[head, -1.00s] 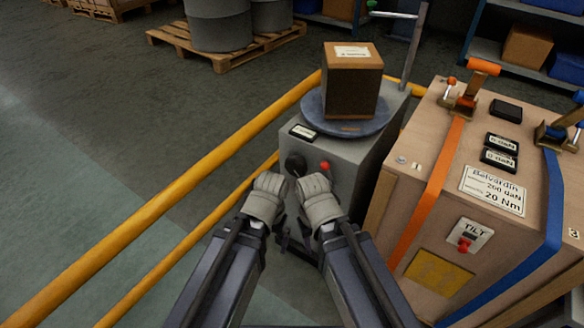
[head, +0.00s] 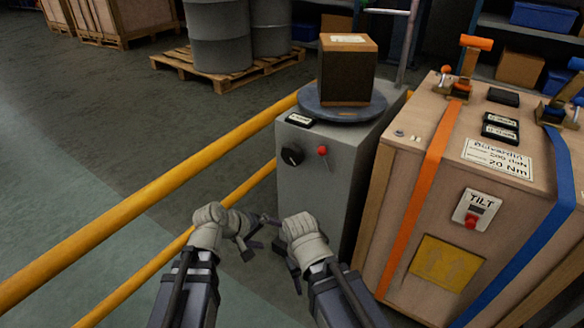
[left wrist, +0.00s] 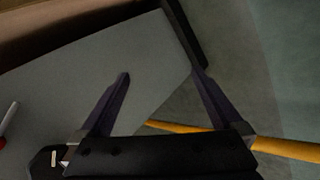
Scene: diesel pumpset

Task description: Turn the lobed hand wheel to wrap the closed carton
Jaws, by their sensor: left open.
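The closed brown carton (head: 347,72) stands upright on the round blue-grey turntable (head: 341,105) on top of a grey cabinet (head: 325,200). The black lobed hand wheel (head: 292,154) is on the cabinet's front, left of a red-knobbed lever (head: 322,151). My left gripper (head: 250,240) is open and empty, below and left of the hand wheel, apart from it. In the left wrist view its open fingers (left wrist: 160,78) are before the grey cabinet face; a dark part, probably the wheel, shows at lower left. My right gripper (head: 293,272) is lower, near the cabinet; its jaws are unclear.
Yellow rails (head: 140,190) run along the left and behind the cabinet. A large wooden crate (head: 400,210) with orange and blue straps stands close on the right. Grey drums (head: 218,35) on a pallet are at the back. The floor at left is clear.

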